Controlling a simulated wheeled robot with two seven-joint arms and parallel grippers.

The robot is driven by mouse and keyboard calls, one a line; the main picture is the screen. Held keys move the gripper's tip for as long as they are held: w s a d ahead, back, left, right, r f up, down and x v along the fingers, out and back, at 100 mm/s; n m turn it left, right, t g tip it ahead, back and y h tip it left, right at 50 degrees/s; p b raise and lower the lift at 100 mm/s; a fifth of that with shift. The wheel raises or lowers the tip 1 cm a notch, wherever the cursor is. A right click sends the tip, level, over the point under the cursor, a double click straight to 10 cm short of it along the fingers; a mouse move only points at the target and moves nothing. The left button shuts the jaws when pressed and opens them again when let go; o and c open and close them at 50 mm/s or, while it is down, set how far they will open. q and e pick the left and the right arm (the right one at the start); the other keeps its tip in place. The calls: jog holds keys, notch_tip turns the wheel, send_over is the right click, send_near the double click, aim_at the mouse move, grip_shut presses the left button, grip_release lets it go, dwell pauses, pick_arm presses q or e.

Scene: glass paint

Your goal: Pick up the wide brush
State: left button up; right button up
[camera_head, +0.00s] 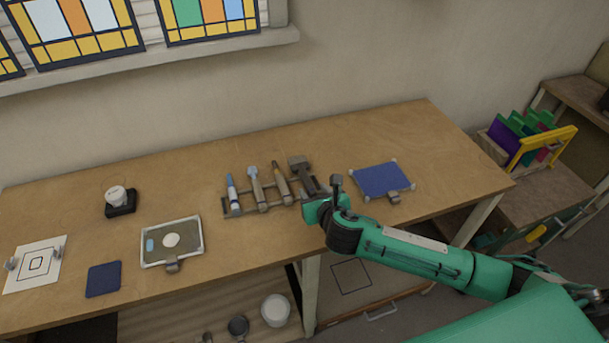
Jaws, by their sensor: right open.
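A rack (268,210) on the wooden table holds several tools side by side. The wide brush (300,164), with a broad dark grey head at the far end, is the rightmost tool in the rack. My right gripper (322,196) is at the near end of this brush, at the right end of the rack. It is open, and partly hides the brush's handle. Whether its fingers touch the handle cannot be told. My left gripper is not in view.
A blue pad on a holder (382,180) lies right of my gripper. A framed tray (172,242), a dark blue square (104,279), a white-topped jar (117,195) and a marked sheet (35,265) lie to the left. The table's back is clear.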

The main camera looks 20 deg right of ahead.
aim_at(308, 180)
jog(key=shift+p+x, duration=0.75)
jog(key=shift+x, duration=2.75)
jog(key=shift+d, duration=0.2)
grip_shut()
